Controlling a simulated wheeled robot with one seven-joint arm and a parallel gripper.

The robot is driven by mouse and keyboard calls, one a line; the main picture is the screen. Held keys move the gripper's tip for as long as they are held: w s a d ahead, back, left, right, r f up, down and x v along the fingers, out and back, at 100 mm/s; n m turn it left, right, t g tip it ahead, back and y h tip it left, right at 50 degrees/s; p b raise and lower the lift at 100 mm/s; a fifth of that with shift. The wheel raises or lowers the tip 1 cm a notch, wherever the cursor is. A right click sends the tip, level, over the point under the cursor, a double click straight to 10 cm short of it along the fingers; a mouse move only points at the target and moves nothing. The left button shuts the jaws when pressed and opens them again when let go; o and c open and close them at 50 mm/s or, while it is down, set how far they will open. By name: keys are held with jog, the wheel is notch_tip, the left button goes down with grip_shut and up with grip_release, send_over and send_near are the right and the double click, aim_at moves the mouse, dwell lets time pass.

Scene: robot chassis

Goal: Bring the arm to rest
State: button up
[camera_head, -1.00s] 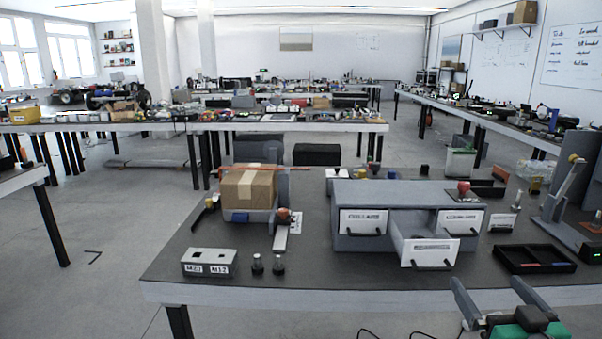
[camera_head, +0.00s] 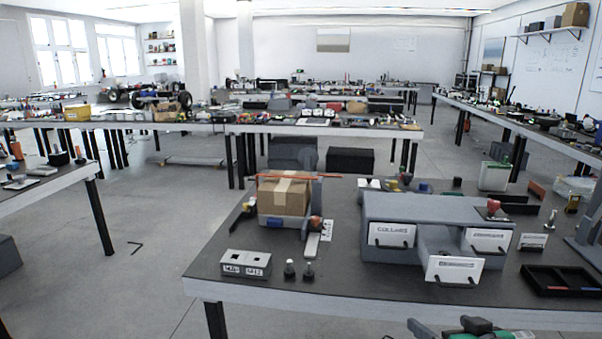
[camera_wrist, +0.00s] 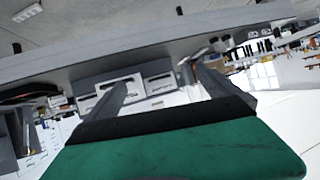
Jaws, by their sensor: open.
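My gripper (camera_head: 447,330) shows only in part at the bottom edge of the head view, in front of the table's near edge and apart from it. In the wrist view its two grey fingers (camera_wrist: 158,80) stand wide apart with nothing between them. The green and black gripper body fills the bottom of that view. The rest of my arm is out of the head view.
The near table (camera_head: 330,292) carries a grey drawer unit (camera_head: 425,207) with its middle drawer (camera_head: 453,270) pulled out. A cardboard box (camera_head: 284,195), a grey two-hole block (camera_head: 246,264) and a black tray (camera_head: 562,281) also stand there.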

jog(key=s+a+r+g+p, duration=0.2)
jog(key=s+a+g+p, duration=0.2)
jog(key=a, duration=0.4)
jog(key=s+a+r+g+p, duration=0.2)
jog(key=s+a+g+p, duration=0.2)
jog(key=a+p, duration=0.3)
jog(key=shift+s+a+g+h, duration=0.35)
jog(key=shift+a+g+h, duration=0.1)
jog(key=shift+g, duration=0.15)
